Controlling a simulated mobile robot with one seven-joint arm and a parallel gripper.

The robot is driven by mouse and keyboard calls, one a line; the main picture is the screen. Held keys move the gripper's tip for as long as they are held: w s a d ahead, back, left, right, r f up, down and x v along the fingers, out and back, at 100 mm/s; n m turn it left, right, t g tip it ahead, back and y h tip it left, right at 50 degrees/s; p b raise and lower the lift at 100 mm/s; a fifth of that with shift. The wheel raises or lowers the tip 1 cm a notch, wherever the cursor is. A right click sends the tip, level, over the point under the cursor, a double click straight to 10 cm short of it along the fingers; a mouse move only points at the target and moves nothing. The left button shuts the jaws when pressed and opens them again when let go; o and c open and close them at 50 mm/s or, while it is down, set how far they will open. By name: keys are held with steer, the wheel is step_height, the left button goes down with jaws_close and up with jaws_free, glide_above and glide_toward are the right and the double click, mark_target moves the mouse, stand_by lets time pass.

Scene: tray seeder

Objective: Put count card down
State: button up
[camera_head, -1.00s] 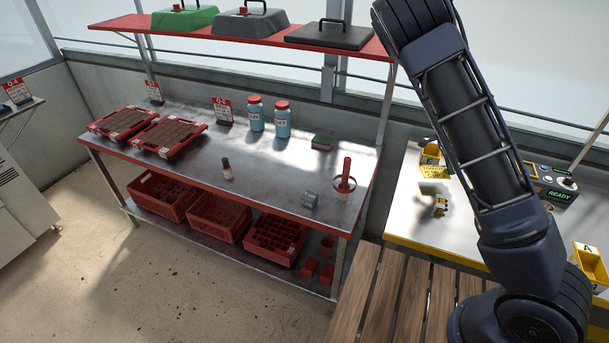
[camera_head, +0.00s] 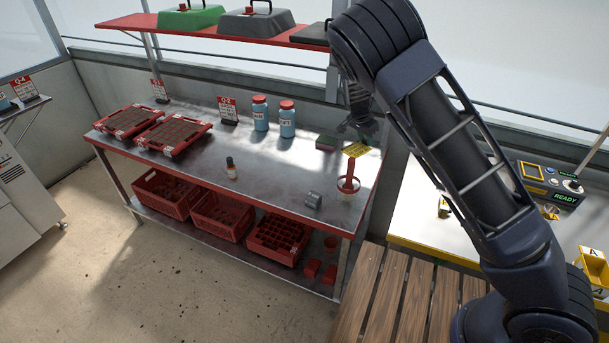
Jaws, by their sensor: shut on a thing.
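The count card (camera_head: 356,150) is a small yellow card with dark print. My gripper (camera_head: 358,138) hangs from the arm at the right end of the steel bench (camera_head: 270,180), and the card is at its fingertips. It is shut on the card. The card appears just above the red-handled tool (camera_head: 348,175) in the picture. The fingers are small and dark, and I cannot tell how high the card is above the bench.
A green-topped block (camera_head: 326,142) lies left of the card. Two blue jars (camera_head: 287,121), a small bottle (camera_head: 231,168), a grey cylinder (camera_head: 313,200) and red seed trays (camera_head: 173,136) stand on the bench. A red shelf (camera_head: 230,33) runs above.

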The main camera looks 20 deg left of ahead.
steer(key=s+a+r+n+y, duration=0.1)
steer(key=s+a+r+n, duration=0.2)
steer(key=a, duration=0.7)
steer(key=s+a+r+n+y, duration=0.1)
steer(key=s+a+r+n, duration=0.15)
steer(key=a, duration=0.85)
steer(key=f, duration=1.9)
steer(key=shift+s+d+f, duration=0.1)
steer(key=shift+s+f, duration=0.05)
steer(key=shift+s, duration=0.05)
steer(key=shift+f, duration=0.1)
steer(key=o, duration=1)
steer(key=v, duration=1.2)
steer(key=shift+s, duration=0.2)
